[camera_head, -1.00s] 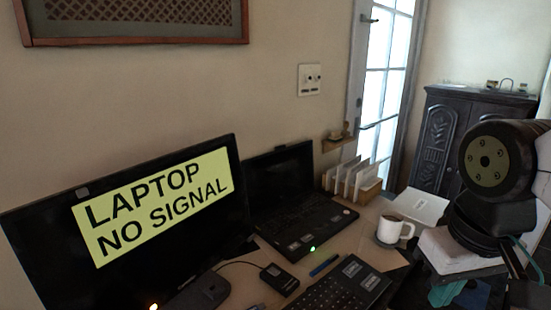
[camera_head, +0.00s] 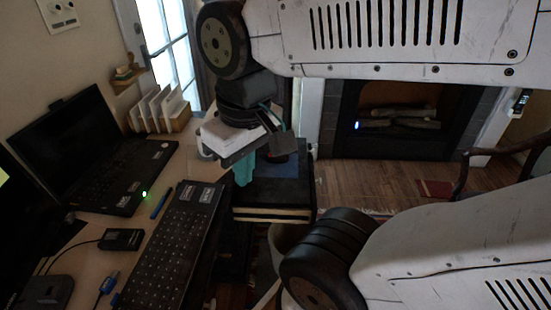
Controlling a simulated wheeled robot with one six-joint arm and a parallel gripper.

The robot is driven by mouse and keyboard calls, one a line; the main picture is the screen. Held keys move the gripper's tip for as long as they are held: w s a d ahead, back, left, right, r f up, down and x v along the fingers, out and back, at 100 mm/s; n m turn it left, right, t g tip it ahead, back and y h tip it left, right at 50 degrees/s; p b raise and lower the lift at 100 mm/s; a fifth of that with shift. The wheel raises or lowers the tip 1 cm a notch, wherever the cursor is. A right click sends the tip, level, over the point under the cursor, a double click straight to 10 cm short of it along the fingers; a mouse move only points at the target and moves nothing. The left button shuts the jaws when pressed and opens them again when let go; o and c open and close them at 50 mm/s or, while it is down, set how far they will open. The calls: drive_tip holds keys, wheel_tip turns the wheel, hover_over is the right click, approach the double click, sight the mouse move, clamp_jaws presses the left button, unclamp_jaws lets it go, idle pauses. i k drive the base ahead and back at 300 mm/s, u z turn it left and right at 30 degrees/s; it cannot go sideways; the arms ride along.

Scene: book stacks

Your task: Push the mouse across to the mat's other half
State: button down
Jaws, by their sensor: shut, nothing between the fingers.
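I cannot make out a mouse or a mat in this view. My gripper (camera_head: 244,170) hangs from the wrist at upper middle, its teal fingertips pointing down. The fingers look shut and hold nothing. It is seen past the right edge of the desk (camera_head: 150,212), in front of a stack of dark books (camera_head: 270,213). My arm's white links cover much of the upper and lower right and may hide things.
A letter rack (camera_head: 180,120) stands behind. A fireplace (camera_head: 400,120) and chair (camera_head: 500,150) are at right, with wooden floor between.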

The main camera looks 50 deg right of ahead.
sight(284, 158)
drive_tip(key=u, duration=0.05)
drive_tip(key=k, duration=0.4)
drive_tip(key=z, duration=1.15)
drive_tip(key=i, duration=1.2)
drive_tip(key=u, duration=0.05)
